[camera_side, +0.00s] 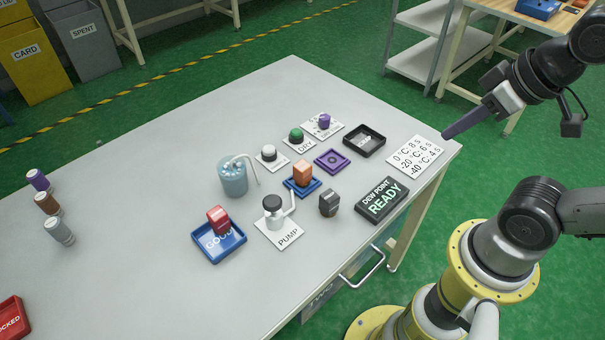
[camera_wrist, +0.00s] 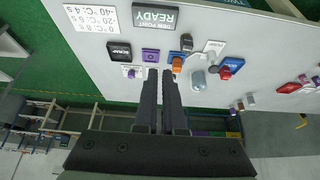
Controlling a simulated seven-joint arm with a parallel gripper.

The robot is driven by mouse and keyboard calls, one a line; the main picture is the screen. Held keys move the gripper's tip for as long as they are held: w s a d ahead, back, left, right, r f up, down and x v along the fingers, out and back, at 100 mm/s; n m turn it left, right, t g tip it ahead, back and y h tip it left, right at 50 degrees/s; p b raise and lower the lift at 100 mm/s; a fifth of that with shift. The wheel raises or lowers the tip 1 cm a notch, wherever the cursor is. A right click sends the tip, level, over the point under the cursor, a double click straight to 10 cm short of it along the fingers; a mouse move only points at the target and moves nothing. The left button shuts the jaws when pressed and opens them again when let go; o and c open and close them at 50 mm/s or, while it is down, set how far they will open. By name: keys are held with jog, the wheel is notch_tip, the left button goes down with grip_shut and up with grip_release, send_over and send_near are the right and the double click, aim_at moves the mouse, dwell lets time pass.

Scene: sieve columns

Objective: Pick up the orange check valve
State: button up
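The orange check valve (camera_side: 302,172) is an orange block standing on a blue square base (camera_side: 301,187) near the middle of the group on the table. It also shows small in the wrist view, an orange shape (camera_wrist: 177,64) just beyond the fingertips and a little right of them. My gripper (camera_side: 448,135) is in the air above the table's right corner, well apart from the valve. In the wrist view its two long dark fingers (camera_wrist: 160,72) point toward the table with a narrow gap between them and nothing held.
A READY display (camera_side: 382,200), a dark block (camera_side: 329,203), a PUMP unit (camera_side: 278,218), a blue-grey jar (camera_side: 233,178) and a purple tray (camera_side: 332,161) surround the valve. A red block (camera_side: 218,219) sits on the GOOD tray (camera_side: 207,249).

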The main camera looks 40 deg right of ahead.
jog(key=o, duration=1.1)
